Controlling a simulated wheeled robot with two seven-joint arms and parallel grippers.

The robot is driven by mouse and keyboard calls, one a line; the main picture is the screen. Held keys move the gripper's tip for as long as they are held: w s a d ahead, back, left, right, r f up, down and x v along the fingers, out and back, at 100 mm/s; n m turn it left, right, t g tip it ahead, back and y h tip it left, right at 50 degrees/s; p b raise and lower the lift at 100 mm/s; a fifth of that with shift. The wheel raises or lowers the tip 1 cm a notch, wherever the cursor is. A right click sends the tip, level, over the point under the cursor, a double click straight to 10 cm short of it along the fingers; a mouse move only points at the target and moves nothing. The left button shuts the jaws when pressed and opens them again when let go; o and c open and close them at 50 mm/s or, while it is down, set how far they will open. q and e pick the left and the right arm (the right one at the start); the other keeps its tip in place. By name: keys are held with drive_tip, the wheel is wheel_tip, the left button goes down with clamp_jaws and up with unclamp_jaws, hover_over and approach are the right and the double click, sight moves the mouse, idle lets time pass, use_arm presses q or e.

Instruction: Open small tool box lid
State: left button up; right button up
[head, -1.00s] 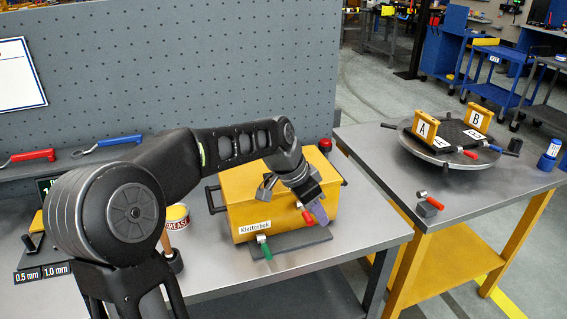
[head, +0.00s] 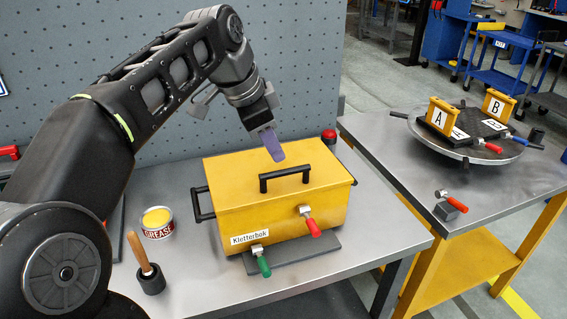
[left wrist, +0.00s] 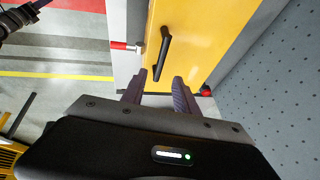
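The yellow tool box (head: 285,212), labelled Kletterbok, stands on the grey bench with its lid (head: 240,172) down. A black bar handle (head: 285,179) is on the lid.
A grease tin (head: 157,221) and a wooden-handled tool (head: 146,266) stand left of the box. A red button (head: 329,136) is at its back right. A pegboard (head: 120,40) rises behind. The right table holds a round turntable (head: 460,145) and a small red clamp (head: 452,203).

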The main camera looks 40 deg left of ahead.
sight(284, 172)
use_arm(q)
drive_tip(key=shift+x, duration=4)
drive_tip(key=shift+c, duration=0.2)
clamp_jaws()
